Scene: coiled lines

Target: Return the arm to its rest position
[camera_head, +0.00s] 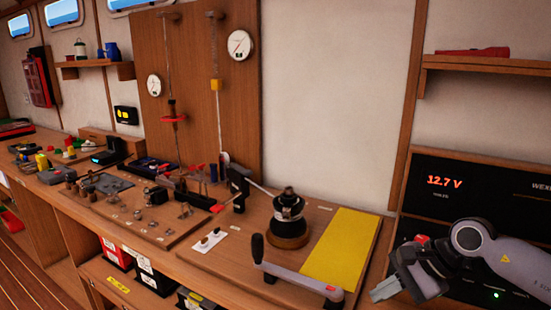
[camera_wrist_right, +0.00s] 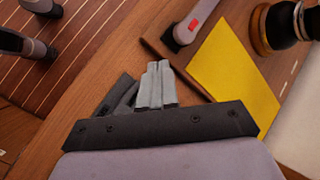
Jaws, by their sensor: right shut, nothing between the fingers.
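My right gripper (camera_head: 388,290) comes in from the right in the head view, at the right end of the bench by the black instrument panel. In the right wrist view its fingers (camera_wrist_right: 156,86) are together with nothing between them. It is apart from the winch handle (camera_head: 298,279), which lies in front of the black winch (camera_head: 287,216). A yellow mat (camera_head: 343,248) lies just left of the gripper in the head view. The mat also shows in the right wrist view (camera_wrist_right: 228,75). My left gripper is not seen in the head view.
The instrument panel (camera_head: 452,200) stands close behind my right arm. A shelf with a red flashlight (camera_head: 474,52) is above it. Small fittings crowd the bench to the left, and several labelled bins (camera_head: 150,274) sit below. The wooden floor (camera_wrist_right: 75,45) is open.

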